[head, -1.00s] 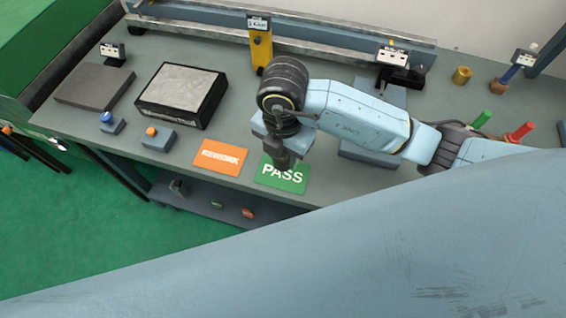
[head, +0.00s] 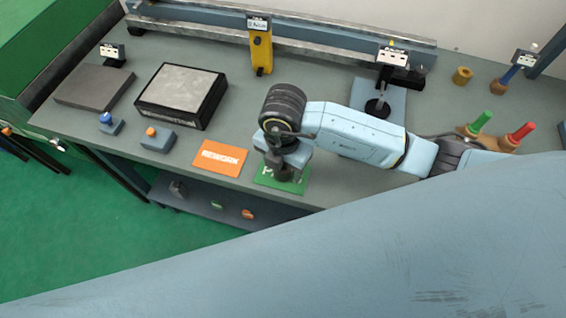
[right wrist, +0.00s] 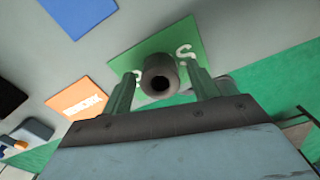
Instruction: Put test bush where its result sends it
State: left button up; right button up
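The test bush, a dark grey hollow cylinder, shows in the right wrist view (right wrist: 160,77) with its open bore facing the camera. It stands over the green PASS card (right wrist: 183,38). In the head view the bush (head: 286,174) is partly hidden under my right gripper (head: 283,160), and the PASS card (head: 297,184) is mostly covered. My right gripper's fingers (right wrist: 163,88) stand on either side of the bush, with a narrow gap visible on each side. The orange REWORK card (head: 220,158) lies bare to the left. My left gripper is out of view.
Green-handled (head: 481,122) and red-handled (head: 522,132) gauges stand at the right. Button boxes (head: 157,140) and a pale-topped black block (head: 180,92) are at the left. The table's front edge is close to the cards.

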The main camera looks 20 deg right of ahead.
jog(key=shift+r, duration=0.25)
notch_tip(320, 180, up, 12)
jog(key=p, duration=0.1)
dwell(0.4)
